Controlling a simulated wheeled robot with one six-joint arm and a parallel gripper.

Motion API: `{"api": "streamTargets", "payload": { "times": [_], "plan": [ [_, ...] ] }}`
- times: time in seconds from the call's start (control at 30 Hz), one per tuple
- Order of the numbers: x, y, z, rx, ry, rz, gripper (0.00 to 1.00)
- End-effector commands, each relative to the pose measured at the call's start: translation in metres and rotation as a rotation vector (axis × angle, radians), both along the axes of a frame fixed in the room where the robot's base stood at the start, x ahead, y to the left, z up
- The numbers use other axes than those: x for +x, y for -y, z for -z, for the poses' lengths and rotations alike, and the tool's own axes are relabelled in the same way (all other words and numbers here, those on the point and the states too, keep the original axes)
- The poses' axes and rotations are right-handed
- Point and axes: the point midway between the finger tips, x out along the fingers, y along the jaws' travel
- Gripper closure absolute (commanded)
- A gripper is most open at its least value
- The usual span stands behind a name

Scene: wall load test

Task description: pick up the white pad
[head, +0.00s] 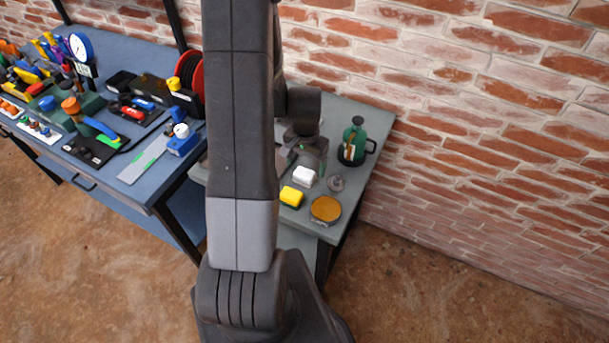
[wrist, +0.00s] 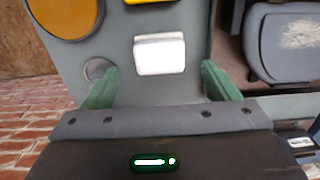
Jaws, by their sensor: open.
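The white pad (head: 303,175) is a small white block on the grey-green table, between a yellow block and my gripper. It also shows in the wrist view (wrist: 159,54), lying flat near the top middle. My gripper (wrist: 160,82) is open, with its two green fingers apart and nothing between them. The pad lies beyond the fingertips and between their lines, not touched by them in this view. In the head view my gripper (head: 310,150) is over the table just behind the pad, partly hidden by my arm.
The grey-green table (head: 355,115) also holds a yellow block (head: 291,196), a round orange-topped tin (head: 326,209), a small grey metal piece (head: 336,184) and a green canister (head: 354,142). A brick wall (head: 480,120) stands behind. A blue bench (head: 130,60) crowded with tools is at left.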

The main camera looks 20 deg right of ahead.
Motion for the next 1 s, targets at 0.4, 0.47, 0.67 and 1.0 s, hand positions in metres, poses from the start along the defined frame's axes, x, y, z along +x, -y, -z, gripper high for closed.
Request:
{"api": "streamTargets", "payload": {
  "times": [0.4, 0.47, 0.67, 1.0],
  "plan": [
    [0.001, 0.001, 0.038, 0.000, -0.001, 0.000, 0.18],
    [0.001, 0.001, 0.039, 0.000, 0.000, 0.000, 0.18],
    [0.001, 0.001, 0.039, 0.000, 0.000, 0.000, 0.18],
    [0.001, 0.001, 0.038, 0.000, 0.000, 0.000, 0.70]
  ]
}}
